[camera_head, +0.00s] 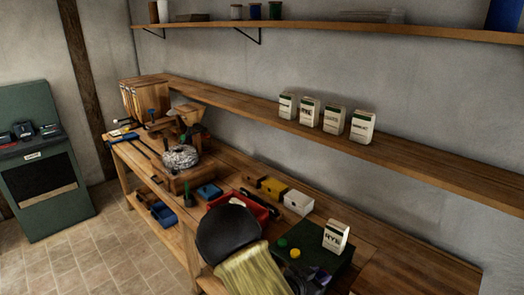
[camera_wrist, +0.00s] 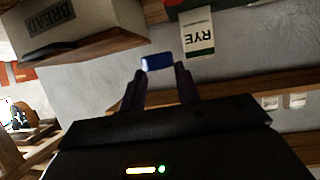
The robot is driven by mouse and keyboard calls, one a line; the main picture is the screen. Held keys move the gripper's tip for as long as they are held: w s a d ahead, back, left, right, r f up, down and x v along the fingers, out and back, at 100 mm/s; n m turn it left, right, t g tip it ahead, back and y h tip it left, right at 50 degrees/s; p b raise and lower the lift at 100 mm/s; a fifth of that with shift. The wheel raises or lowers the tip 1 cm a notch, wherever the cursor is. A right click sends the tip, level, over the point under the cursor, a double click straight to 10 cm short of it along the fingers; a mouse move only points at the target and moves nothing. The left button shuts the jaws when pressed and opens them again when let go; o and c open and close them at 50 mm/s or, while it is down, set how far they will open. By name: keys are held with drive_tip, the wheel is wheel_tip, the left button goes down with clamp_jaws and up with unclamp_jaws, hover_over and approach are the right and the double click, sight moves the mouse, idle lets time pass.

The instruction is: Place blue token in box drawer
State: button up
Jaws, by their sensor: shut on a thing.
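In the wrist view my gripper (camera_wrist: 160,83) is shut on the blue token (camera_wrist: 157,62), which sticks out between the fingertips. The wrist picture is upside down. In the head view my arm covers the front of the bench, and I cannot make out the blue token. A pale box marked BREAD (camera_wrist: 65,20) is at the upper left of the wrist view, apart from the token. I cannot tell which container holds the box drawer, or whether a drawer is open.
A RYE packet (camera_head: 336,236) stands on a dark green mat (camera_head: 335,262) with a green token (camera_head: 282,243) and a yellow token (camera_head: 295,253). The wall shelf (camera_head: 400,155) overhangs the bench.

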sight(318, 276)
drive_tip(key=shift+w+d+f+n+t+y, duration=0.3)
drive_tip(key=shift+w+d+n+t+y, duration=0.35)
drive_tip(key=shift+w+d+n, duration=0.2)
drive_tip(key=shift+w+d+f+n+t+y, duration=0.15)
drive_tip(key=shift+w+f+n+t+y, duration=0.3)
drive_tip(key=shift+n+y, duration=0.25)
drive_tip(key=f+n+y, duration=0.1)
drive_tip(key=f+n+t+y, duration=0.1)
drive_tip(key=w+f+n+y, duration=0.1)
drive_tip(key=shift+a+f+n+t+y+b, duration=0.25)
drive_tip(key=shift+a+f+t+y+b, duration=0.1)
drive_tip(key=shift+a+f+t, duration=0.05)
drive_tip(key=a+f+n+y, duration=0.1)
drive_tip(key=s+f+n+y, duration=0.1)
drive_tip(key=f, duration=0.1)
drive_tip(key=s+a+f+n+y, duration=0.1)
drive_tip(key=y, duration=0.1)
drive_tip(key=shift+s+a+f+t, duration=0.15)
drive_tip(key=shift+a+f+t, duration=0.2)
drive_tip(key=shift+f+t, duration=0.05)
drive_tip(key=shift+s+a+f, duration=0.1)
